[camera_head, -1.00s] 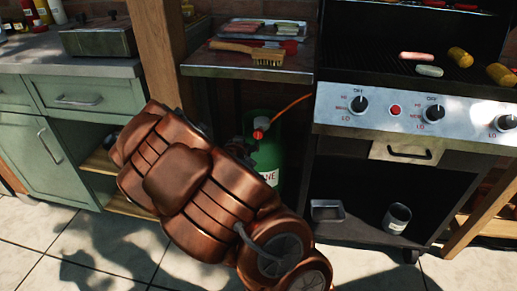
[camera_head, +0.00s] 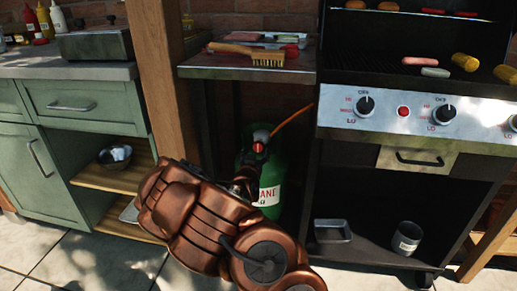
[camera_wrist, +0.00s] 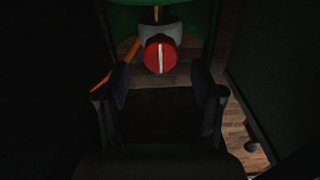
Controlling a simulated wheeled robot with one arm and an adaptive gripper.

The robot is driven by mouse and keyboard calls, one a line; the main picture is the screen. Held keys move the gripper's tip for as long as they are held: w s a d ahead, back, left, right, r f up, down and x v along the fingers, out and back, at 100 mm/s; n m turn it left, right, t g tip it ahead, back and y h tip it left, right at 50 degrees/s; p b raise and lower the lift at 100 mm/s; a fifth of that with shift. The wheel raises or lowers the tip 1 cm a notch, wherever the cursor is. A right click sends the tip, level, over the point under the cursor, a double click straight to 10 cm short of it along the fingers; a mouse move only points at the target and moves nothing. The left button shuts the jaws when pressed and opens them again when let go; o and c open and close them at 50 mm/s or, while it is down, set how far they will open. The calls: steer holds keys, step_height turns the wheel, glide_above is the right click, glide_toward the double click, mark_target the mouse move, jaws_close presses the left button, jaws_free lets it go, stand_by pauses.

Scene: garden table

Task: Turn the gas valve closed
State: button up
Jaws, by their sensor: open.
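The gas valve is a red knob (camera_head: 259,147) on top of the green propane bottle (camera_head: 270,178), under the grill's side shelf. In the wrist view the red knob (camera_wrist: 160,55) has a pale stripe standing upright across its face. The grey regulator (camera_wrist: 160,33) sits just behind it. My gripper (camera_wrist: 168,96) is open, with one finger on each side below the knob, empty and apart from it. In the head view my copper-coloured arm covers the lower left of the bottle, and my fingers are dark and partly hidden near the knob.
An orange hose (camera_head: 291,118) runs from the valve up to the grill (camera_head: 415,120). A side shelf (camera_head: 245,70) with a brush is above the bottle. A wooden post (camera_head: 156,80) and a green cabinet (camera_head: 75,125) stand at left. Dark panels flank the wrist view.

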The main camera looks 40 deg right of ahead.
mark_target(258, 147)
steer(key=shift+b+x, duration=0.55)
steer(key=shift+x, duration=1.6)
steer(key=shift+c, duration=0.4)
steer(key=c, duration=1)
steer(key=shift+c, duration=0.2)
